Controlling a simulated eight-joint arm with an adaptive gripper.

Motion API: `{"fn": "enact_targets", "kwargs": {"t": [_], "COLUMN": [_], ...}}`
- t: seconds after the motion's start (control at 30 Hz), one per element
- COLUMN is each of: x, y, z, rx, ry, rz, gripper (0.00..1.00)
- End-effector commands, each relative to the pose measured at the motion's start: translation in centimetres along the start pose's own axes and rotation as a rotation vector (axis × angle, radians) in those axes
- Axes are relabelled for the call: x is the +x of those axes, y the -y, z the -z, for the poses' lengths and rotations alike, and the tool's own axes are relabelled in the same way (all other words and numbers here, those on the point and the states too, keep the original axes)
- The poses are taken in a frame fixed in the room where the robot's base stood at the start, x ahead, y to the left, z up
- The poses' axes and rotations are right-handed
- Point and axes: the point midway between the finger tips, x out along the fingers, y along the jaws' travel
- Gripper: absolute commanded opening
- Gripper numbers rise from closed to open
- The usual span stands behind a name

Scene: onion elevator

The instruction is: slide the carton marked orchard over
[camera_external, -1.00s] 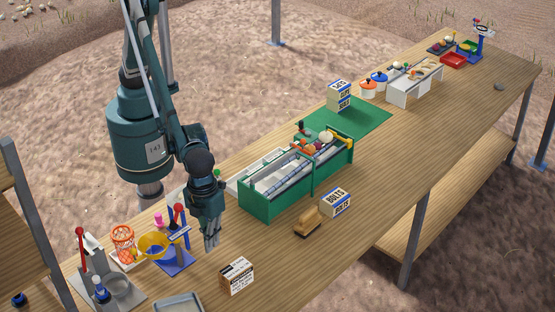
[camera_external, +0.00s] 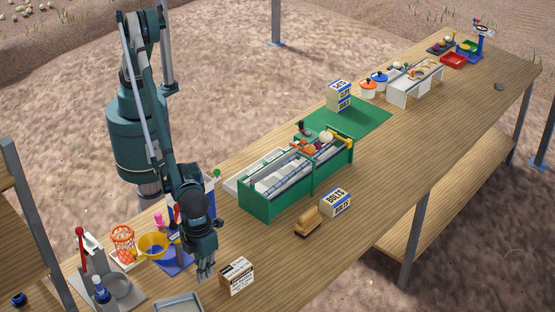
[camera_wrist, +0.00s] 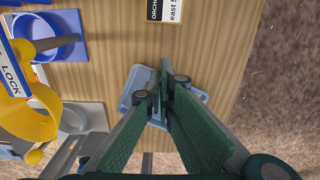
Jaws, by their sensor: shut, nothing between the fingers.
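The carton marked orchard (camera_external: 236,277) is a small brown box with white label panels and black print, standing on the near part of the wooden table. In the wrist view, its label side (camera_wrist: 165,11) shows at the top edge, partly cut off, with "ORCH" readable. My gripper (camera_external: 205,274) points down just left of the carton in the external view, with a small gap seeming to lie between them. Its fingers (camera_wrist: 165,78) are closed together with nothing between them. Its exact height above the table is hard to tell.
A grey-blue tray (camera_external: 179,303) lies in front of the carton; in the wrist view it sits under the fingers (camera_wrist: 134,84). A yellow funnel (camera_external: 153,246) on a blue stand is at the left. A tan block (camera_external: 309,222) and a BOLTS carton (camera_external: 336,202) stand farther right. Table right of the orchard carton is clear.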

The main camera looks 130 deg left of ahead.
Motion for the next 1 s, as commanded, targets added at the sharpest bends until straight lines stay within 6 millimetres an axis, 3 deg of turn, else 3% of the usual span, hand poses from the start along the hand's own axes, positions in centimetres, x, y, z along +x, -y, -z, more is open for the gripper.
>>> {"fn": "enact_targets", "kwargs": {"t": [0.27,0.9,1.0], "x": [1.2,10.1,9.9], "y": [0.0,0.0,0.0], "z": [0.0,0.0,-1.5], "rx": [0.000,0.000,-0.002], "ry": [0.000,0.000,0.000], "rz": [0.000,0.000,0.000], "gripper": [0.00,0.00,0.00]}}
